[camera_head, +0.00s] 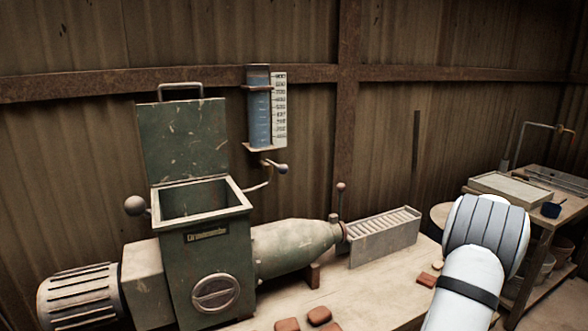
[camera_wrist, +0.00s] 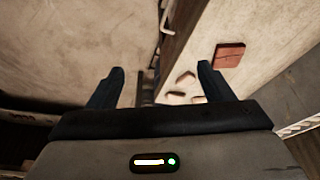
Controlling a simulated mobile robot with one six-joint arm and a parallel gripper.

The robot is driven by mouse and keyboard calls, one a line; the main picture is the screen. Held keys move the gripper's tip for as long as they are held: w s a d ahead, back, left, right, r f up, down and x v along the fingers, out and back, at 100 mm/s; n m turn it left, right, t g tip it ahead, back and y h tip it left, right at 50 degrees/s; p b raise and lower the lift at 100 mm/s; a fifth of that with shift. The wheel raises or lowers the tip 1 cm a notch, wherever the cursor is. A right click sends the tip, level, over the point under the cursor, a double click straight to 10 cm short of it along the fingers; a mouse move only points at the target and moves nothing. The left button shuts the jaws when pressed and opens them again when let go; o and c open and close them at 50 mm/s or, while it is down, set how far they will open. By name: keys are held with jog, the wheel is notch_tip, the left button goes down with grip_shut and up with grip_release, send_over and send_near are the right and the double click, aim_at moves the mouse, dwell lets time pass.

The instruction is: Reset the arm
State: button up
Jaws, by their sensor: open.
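My gripper (camera_wrist: 160,78) shows in the wrist view with its two dark fingers spread apart. Nothing is between the fingers. In the head view my white and grey arm rises at the lower right, in front of the bench; the gripper itself is not visible there. In the wrist view a reddish tile (camera_wrist: 228,55) lies on a pale surface to the right of the right finger. Several small pale pieces (camera_wrist: 180,95) lie beyond the fingers.
A green press (camera_head: 208,250) with its hopper lid up stands on the bench (camera_head: 365,300). A slatted rack (camera_head: 385,238) stands at its outlet. Several reddish tiles (camera_head: 319,315) lie on the bench. A water gauge (camera_head: 259,110) hangs on the wall. A side table (camera_head: 545,225) stands at right.

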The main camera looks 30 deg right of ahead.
jog(key=w+a+r+n+p, duration=0.15)
jog(key=w+a+r, duration=0.3)
jog(key=a, duration=0.65)
jog(key=w+a+r+n+t+y, duration=0.1)
jog(key=w+a+r+n, duration=0.3)
jog(key=a, duration=0.6)
jog(key=w+a+r+n, duration=0.1)
jog(key=w+a+r, duration=0.35)
jog(key=a, duration=0.65)
jog(key=s+a+r+n+y+p, duration=0.1)
jog(key=s+a+r, duration=0.1)
jog(key=a, duration=0.6)
jog(key=s+a+r+n, duration=0.2)
jog(key=s+a, duration=0.1)
jog(key=a, duration=0.5)
jog(key=s+a+f+n+y+p, duration=0.1)
jog(key=s+a+n, duration=0.3)
jog(key=s+a, duration=0.7)
jog(key=shift+s+a+f, duration=0.3)
jog(key=shift+s+a, duration=0.1)
jog(key=shift+a, duration=0.85)
